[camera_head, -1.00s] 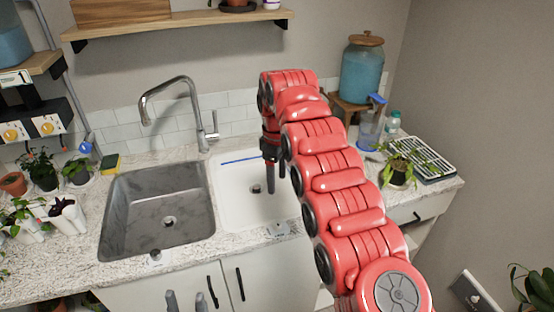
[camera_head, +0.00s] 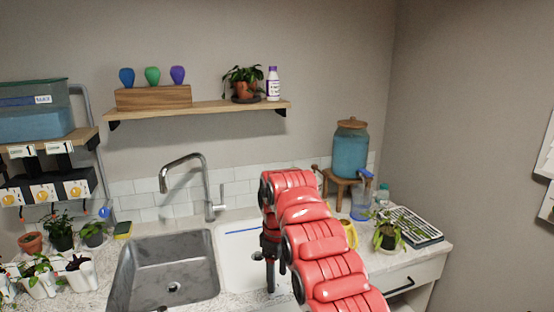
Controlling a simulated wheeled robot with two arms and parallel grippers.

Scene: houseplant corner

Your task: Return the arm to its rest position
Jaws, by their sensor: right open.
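My right arm is red and segmented and rises from the bottom of the head view. My left gripper is not in view.
A steel faucet (camera_head: 187,178) stands behind the grey basin (camera_head: 172,270). Potted plants (camera_head: 60,232) crowd the left counter. At right are a blue dispenser (camera_head: 351,150), a jug, a plant (camera_head: 386,234) and a rack (camera_head: 415,226). A wooden shelf (camera_head: 205,110) hangs above.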

